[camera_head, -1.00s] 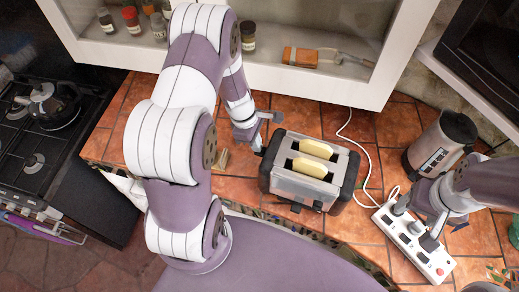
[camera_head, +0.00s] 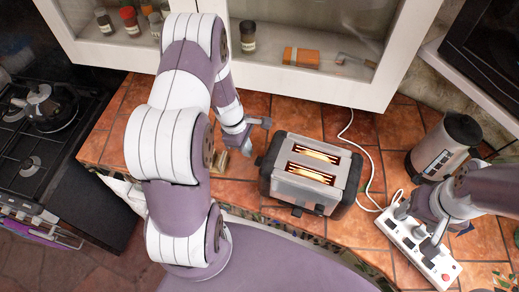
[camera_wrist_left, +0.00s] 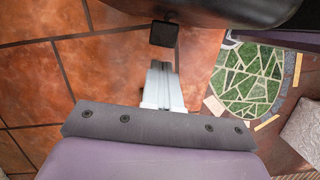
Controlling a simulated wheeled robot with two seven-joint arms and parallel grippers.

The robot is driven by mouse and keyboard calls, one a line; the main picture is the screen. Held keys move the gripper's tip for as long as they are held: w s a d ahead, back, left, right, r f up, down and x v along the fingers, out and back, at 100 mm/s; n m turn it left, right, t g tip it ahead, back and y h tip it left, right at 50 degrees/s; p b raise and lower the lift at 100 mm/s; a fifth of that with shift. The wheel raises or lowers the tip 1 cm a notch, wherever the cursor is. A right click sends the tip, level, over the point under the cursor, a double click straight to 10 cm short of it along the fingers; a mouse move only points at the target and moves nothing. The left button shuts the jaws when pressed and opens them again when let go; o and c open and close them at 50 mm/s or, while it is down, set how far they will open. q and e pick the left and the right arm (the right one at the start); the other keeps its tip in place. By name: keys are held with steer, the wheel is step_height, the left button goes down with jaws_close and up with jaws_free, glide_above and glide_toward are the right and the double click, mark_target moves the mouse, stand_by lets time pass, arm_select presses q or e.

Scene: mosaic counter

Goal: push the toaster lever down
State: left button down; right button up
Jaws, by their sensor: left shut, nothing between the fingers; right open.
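The silver and black toaster (camera_head: 312,173) stands on the tiled counter. Both its slots glow orange, and the bread slices sit down inside, mostly hidden. A small black block, apparently the lever (camera_wrist_left: 163,33), sticks out from the toaster's end in the left wrist view. My left gripper (camera_head: 258,126) is shut and empty beside the toaster's left end. Its fingertips (camera_wrist_left: 160,68) show just short of the lever, seemingly apart from it. My right gripper (camera_head: 418,228) is open over the white power strip (camera_head: 409,240) at the right.
A metal kettle (camera_head: 447,145) stands behind the power strip. A white cord (camera_head: 369,175) runs behind the toaster. A glass-fronted cabinet (camera_head: 310,88) with jars borders the counter at the back. A black stove (camera_head: 45,150) is at the left.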

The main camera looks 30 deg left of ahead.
arm_select(q)
steer(key=shift+r, duration=0.1)
steer(key=b+v, duration=0.2)
steer(key=v, duration=1)
steer(key=shift+r, duration=0.25)
steer(key=shift+s+a, duration=0.1)
